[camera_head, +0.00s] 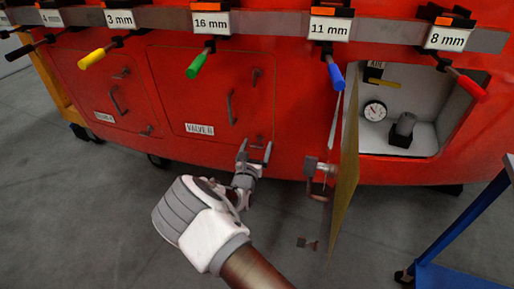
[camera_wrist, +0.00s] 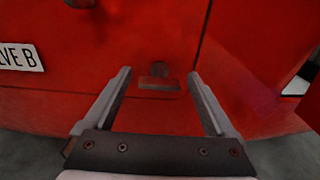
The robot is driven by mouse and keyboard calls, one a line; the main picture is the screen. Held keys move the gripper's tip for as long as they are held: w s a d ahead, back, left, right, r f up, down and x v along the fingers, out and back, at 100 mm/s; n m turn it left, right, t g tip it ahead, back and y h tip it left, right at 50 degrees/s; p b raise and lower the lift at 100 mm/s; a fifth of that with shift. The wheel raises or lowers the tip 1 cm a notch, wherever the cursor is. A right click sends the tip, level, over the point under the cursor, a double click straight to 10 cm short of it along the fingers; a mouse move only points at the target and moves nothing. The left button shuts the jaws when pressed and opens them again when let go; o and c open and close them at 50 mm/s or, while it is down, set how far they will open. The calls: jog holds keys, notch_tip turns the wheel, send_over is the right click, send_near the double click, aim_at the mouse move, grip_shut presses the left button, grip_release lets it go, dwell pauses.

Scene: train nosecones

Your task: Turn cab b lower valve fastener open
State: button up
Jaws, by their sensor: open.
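The valve B panel (camera_head: 206,90) is a red door in the red nosecone, with a white "VALVE B" label (camera_head: 199,129) that also shows cut off in the wrist view (camera_wrist: 20,57). Its lower fastener (camera_wrist: 158,80) is a small dark reddish latch low on the panel, with its bar lying roughly level. My gripper (camera_head: 254,154) is open and empty, low in front of the panel. In the wrist view the fastener appears between and beyond the two fingers. In the head view the fastener is small and partly hidden behind the fingertips. I see no contact.
The panel's upper fastener (camera_head: 256,77) and handle (camera_head: 231,107) stand out from it. To the right, an open door (camera_head: 345,165) sticks out beside a compartment with a gauge (camera_head: 375,111). A rail of colored-handled tools (camera_head: 270,23) crosses above. A blue cart (camera_head: 460,278) stands lower right.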

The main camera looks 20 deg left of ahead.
jog(key=shift+w, duration=0.2)
jog(key=shift+c, duration=0.2)
jog(key=c, duration=1.3)
jog(key=shift+c, duration=0.2)
